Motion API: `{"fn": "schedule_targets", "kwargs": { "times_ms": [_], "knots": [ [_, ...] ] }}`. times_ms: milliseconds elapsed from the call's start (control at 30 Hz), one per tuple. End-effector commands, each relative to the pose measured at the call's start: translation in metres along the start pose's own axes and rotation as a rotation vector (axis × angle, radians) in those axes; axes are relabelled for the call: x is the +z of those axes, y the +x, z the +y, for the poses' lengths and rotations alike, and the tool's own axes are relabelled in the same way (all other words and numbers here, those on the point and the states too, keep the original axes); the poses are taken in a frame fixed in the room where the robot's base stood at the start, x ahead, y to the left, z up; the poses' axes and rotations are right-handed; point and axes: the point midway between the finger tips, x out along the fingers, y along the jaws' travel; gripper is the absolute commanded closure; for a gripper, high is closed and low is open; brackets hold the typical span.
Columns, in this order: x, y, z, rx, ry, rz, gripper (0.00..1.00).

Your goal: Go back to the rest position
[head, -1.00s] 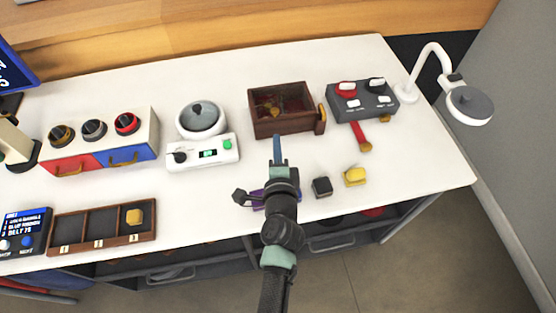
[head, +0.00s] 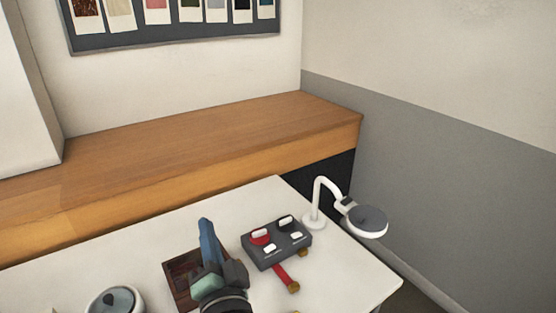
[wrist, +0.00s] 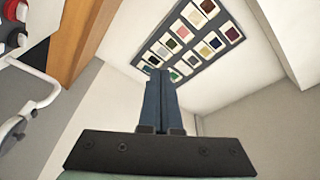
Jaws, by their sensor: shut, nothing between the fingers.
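My gripper (head: 205,228) is shut and empty, with its blue fingers together. In the head view it is raised and overlaps the brown wooden box on the white table. In the wrist view my gripper (wrist: 156,80) points up toward the wall, with a board of colour swatches (wrist: 190,42) beyond its tips. No object touches the fingers.
The wooden box (head: 172,283) stands on the white table (head: 345,268). A white pot (head: 113,299) shows lower left. A wooden ledge (head: 200,170) runs behind.

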Motion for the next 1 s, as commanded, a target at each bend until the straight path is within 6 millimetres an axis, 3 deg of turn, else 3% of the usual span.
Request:
{"fn": "schedule_targets", "kwargs": {
  "times_ms": [33, 167, 267, 400, 500, 600, 700, 1000],
  "knots": [
    [-0.034, 0.004, -0.035, -0.040, -0.098, 0.052, 1.00],
    [-0.104, -0.001, -0.108, -0.099, -0.350, 0.186, 1.00],
    [-0.155, -0.016, -0.164, -0.123, -0.538, 0.309, 1.00],
    [-0.220, -0.053, -0.236, -0.120, -0.783, 0.501, 1.00],
    [-0.255, -0.084, -0.278, -0.096, -0.921, 0.630, 1.00],
    [-0.278, -0.111, -0.306, -0.068, -1.017, 0.729, 1.00],
    [-0.290, -0.128, -0.322, -0.044, -1.071, 0.790, 1.00],
    [-0.294, -0.136, -0.327, -0.031, -1.096, 0.818, 1.00]
  ]
}}
